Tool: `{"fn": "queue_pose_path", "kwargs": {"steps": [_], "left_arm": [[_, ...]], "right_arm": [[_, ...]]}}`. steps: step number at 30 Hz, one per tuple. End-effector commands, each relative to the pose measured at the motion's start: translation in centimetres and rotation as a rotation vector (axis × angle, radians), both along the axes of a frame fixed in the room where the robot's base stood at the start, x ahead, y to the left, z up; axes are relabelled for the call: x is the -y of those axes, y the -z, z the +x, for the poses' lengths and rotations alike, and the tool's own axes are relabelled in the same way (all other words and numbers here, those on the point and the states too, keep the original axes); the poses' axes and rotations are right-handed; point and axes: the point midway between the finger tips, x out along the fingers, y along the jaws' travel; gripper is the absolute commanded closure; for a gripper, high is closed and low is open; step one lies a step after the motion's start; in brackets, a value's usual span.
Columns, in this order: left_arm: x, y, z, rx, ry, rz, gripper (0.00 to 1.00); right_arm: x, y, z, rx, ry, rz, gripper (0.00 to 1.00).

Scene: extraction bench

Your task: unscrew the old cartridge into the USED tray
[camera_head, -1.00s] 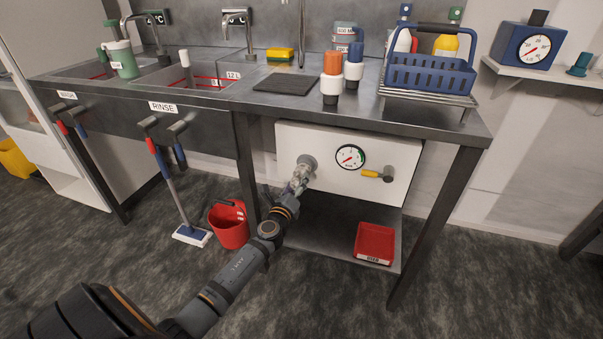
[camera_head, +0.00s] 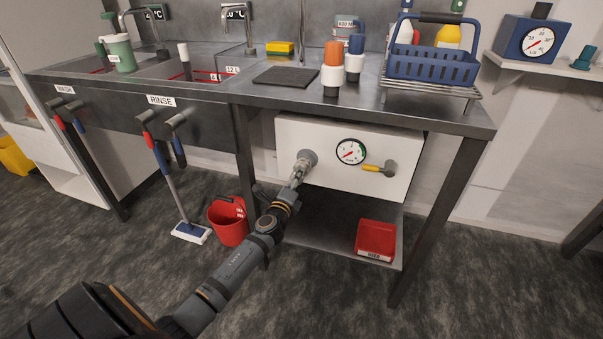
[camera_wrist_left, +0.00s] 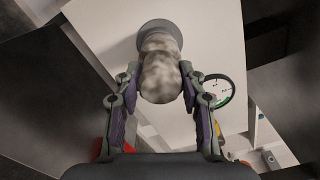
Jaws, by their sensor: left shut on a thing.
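The old cartridge (camera_wrist_left: 160,75) is a mottled grey-white cylinder in the left wrist view. Its far end meets the round grey socket (camera_wrist_left: 158,32) on the white housing; I see no gap between them. My left gripper (camera_head: 301,170) is shut on the cartridge, with one finger on each side, as the wrist view (camera_wrist_left: 160,88) shows. In the head view the gripper mostly hides the cartridge in front of the socket (camera_head: 307,156). The red USED tray (camera_head: 376,238) sits on the lower shelf, right of and below the gripper, and looks empty. My right gripper is out of view.
The white housing (camera_head: 335,186) carries a round gauge (camera_head: 351,151) and a yellow-handled valve (camera_head: 376,169). An orange-topped cartridge (camera_head: 332,70) and a blue-topped one (camera_head: 355,58) stand on the bench. A red bucket (camera_head: 229,222) is on the floor, left of my arm.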

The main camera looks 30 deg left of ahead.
Motion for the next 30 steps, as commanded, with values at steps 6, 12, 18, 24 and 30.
{"fn": "queue_pose_path", "kwargs": {"steps": [6, 12, 18, 24, 30], "left_arm": [[0.1, 0.0, -0.2, -0.003, 0.0, 0.002, 1.0], [0.2, 0.1, -0.9, -0.004, 0.001, 0.004, 1.0], [0.4, 0.0, -1.6, -0.004, 0.0, 0.005, 1.0], [0.5, 0.0, -2.2, -0.003, 0.001, 0.006, 1.0], [0.7, 0.0, -2.9, -0.002, 0.001, 0.007, 1.0]], "right_arm": [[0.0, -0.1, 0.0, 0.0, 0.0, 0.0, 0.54], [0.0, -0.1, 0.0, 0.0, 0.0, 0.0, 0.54], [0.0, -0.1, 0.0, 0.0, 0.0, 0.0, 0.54], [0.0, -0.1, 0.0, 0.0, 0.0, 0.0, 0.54], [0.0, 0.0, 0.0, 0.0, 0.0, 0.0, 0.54]]}}
